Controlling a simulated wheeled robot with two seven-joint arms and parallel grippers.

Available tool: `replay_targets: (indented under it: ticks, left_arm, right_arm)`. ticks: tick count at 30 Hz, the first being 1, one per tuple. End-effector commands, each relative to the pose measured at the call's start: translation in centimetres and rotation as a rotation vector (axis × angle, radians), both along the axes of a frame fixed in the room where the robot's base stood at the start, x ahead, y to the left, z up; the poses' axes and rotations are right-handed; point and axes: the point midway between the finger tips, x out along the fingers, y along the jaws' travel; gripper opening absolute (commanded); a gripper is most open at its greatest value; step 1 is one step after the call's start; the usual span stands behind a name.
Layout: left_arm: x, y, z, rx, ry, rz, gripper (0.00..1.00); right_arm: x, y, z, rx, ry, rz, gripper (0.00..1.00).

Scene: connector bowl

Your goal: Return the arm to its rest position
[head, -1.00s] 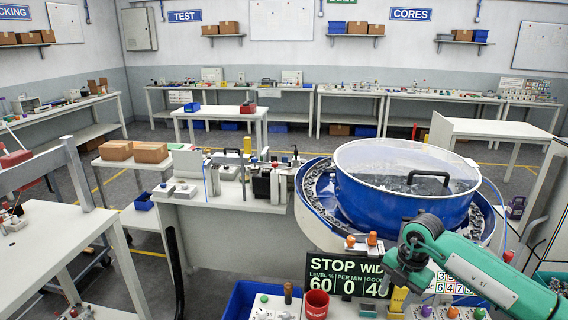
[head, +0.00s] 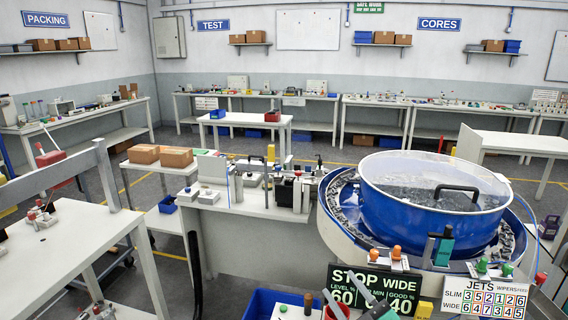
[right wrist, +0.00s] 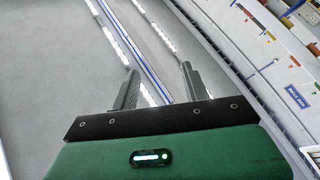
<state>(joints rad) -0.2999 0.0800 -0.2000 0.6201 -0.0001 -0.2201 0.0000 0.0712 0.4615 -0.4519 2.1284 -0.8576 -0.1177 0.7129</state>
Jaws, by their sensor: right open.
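My right gripper (head: 339,284) shows at the bottom middle of the head view, as two grey fingers in front of the STOP WIDE sign. In the right wrist view my right gripper (right wrist: 160,78) is open, its fingers spread with nothing between them. The green gripper body fills the bottom of that view. The rest of the right arm is out of the head view. My left gripper is not in view.
The big blue bowl (head: 420,205) with a clear lid stands at the right. The STOP WIDE sign (head: 400,279) and a number board (head: 487,296) stand before it. A table (head: 70,250) stands left.

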Motion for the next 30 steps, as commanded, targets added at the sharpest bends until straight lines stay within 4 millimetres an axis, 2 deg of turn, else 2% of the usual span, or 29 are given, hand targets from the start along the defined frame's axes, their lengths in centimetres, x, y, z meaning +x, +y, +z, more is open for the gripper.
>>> replay_targets:
  ticks: [5, 8, 11, 13, 16, 21, 30]
  left_arm:
    - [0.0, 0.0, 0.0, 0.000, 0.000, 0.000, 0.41]
    - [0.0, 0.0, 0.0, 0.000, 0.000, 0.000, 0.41]
    - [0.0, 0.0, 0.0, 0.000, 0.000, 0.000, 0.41]
    - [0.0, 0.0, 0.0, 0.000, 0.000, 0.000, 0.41]
    - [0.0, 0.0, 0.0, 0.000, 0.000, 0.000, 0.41]
    - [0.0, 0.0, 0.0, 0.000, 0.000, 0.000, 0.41]
    - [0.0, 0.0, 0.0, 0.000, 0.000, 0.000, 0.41]
  right_arm:
    - [-1.1, -5.1, -4.5, 0.131, 0.264, -0.283, 0.46]
    - [-2.8, -7.7, -8.2, 0.164, 0.450, -0.418, 0.46]
    - [-5.5, -9.7, -12.2, 0.173, 0.657, -0.529, 0.46]
    - [-8.1, -10.6, -15.1, 0.165, 0.813, -0.587, 0.46]
    - [-12.2, -11.4, -18.6, 0.141, 1.029, -0.638, 0.46]
    - [-18.5, -11.5, -22.3, 0.086, 1.316, -0.655, 0.46]
    - [-28.1, -10.6, -24.9, -0.012, 1.689, -0.586, 0.46]
